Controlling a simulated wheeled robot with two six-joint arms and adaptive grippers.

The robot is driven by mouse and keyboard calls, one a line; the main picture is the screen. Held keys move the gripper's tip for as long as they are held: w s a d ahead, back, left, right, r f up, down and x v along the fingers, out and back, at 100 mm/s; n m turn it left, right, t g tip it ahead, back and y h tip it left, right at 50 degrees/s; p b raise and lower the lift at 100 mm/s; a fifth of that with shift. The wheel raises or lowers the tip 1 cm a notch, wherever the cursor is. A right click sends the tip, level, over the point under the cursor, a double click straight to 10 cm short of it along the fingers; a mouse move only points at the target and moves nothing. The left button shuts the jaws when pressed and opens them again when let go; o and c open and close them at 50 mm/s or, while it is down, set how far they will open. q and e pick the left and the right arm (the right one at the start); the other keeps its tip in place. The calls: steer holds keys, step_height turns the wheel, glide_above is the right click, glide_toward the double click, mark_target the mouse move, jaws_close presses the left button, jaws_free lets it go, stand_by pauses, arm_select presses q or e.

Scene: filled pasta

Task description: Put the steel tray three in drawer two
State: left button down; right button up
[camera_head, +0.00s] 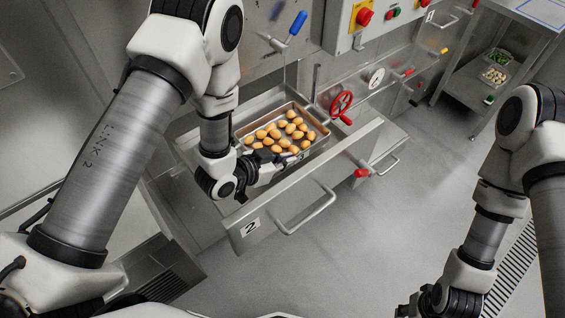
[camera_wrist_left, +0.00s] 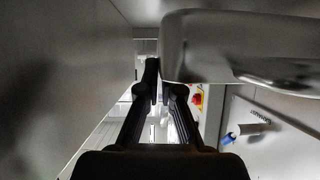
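The steel tray three (camera_head: 318,128) holds several golden filled-pasta pieces and sits within the open drawer two (camera_head: 262,222), whose front carries a "2" label. My left gripper (camera_head: 285,165) is at the tray's near edge, by its "3" label. In the left wrist view the tray's metal wall (camera_wrist_left: 215,45) fills the upper right. The fingers of my left gripper (camera_wrist_left: 160,80) converge at the tray's rim and appear closed on it; the tray partly hides one fingertip. Whether the tray rests on the drawer floor is hidden. My right arm is at the right, its fingers out of view.
Behind the drawer are a red handwheel (camera_head: 342,103), a blue-handled lever (camera_head: 297,24) and a control box (camera_head: 372,20) with a red button. A shelf (camera_head: 468,92) at the upper right holds containers. The floor (camera_head: 380,225) right of the drawer is clear.

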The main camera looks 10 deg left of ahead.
mark_target(287, 169)
arm_select(q)
step_height(287, 169, down, 4)
steer(key=shift+r, duration=0.1)
steer(key=c, duration=1.3)
jaws_free()
steer(key=shift+s, duration=0.1)
steer(key=b+v, duration=0.1)
steer(key=v, duration=1.1)
